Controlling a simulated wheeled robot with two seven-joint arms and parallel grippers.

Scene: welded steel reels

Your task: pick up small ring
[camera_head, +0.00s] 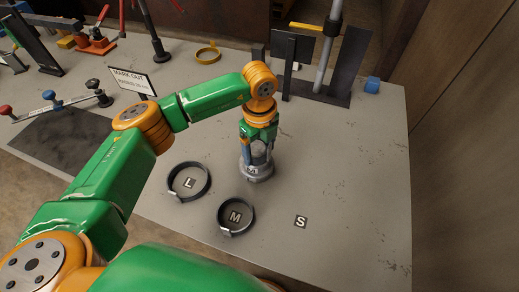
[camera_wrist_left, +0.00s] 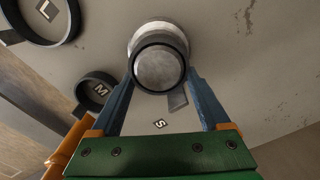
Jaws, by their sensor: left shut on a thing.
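My left gripper (camera_head: 257,158) reaches down over a grey round metal stand (camera_head: 257,174) on the bench. In the left wrist view, its blue fingers (camera_wrist_left: 160,82) are shut on the small dark ring (camera_wrist_left: 160,93), one finger at each side. The ring frames the stand's round grey top in that view; whether it still touches the stand cannot be told. A small grey tab shows below it. In the head view the fingers mostly hide the ring. My right gripper is not in view.
A large ring (camera_head: 176,193) lies around the L mark and a medium ring (camera_head: 222,220) around the M mark. The S mark (camera_head: 301,221) is bare, with clear bench around it.

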